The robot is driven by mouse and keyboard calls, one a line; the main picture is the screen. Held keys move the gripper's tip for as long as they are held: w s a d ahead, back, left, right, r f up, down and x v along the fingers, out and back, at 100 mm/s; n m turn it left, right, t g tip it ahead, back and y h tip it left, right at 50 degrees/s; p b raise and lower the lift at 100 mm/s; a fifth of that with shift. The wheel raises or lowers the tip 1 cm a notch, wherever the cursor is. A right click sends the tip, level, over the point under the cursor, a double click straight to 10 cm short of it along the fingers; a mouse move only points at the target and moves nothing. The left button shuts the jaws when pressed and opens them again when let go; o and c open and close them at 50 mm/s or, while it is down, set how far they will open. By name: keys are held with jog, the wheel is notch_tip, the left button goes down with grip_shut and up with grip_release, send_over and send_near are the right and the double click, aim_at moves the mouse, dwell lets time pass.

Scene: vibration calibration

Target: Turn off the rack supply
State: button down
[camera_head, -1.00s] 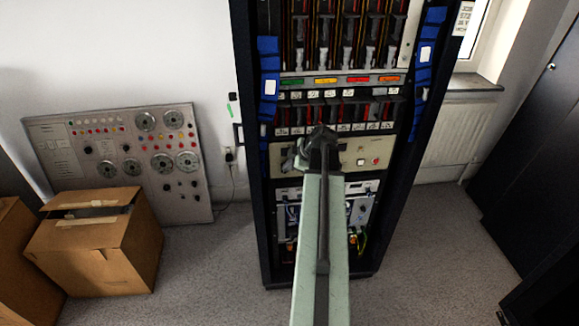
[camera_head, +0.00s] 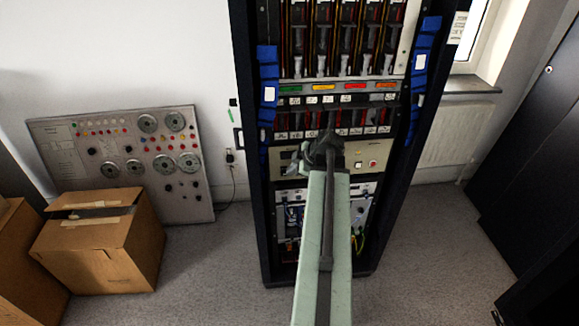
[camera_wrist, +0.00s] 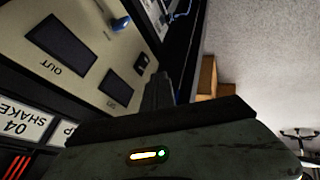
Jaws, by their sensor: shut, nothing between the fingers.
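The tall dark equipment rack (camera_head: 244,130) stands in the middle of the head view.
Several coloured labels and module rows fill the rack above the panel. Cables show in the open bay (camera_head: 290,215) below. A grey control board (camera_head: 190,205) leans on the wall at left behind a cardboard box (camera_head: 105,250). Dark cabinets (camera_head: 535,170) stand at right; carpet between is clear.

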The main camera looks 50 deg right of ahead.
jog(key=w+p+v, duration=0.1)
jog(key=p+v, duration=0.4)
jog(key=v, duration=0.2)
jog(key=shift+s+d+r, duration=0.2)
jog(key=shift+d+r, duration=0.3)
jog(key=shift+r, duration=0.1)
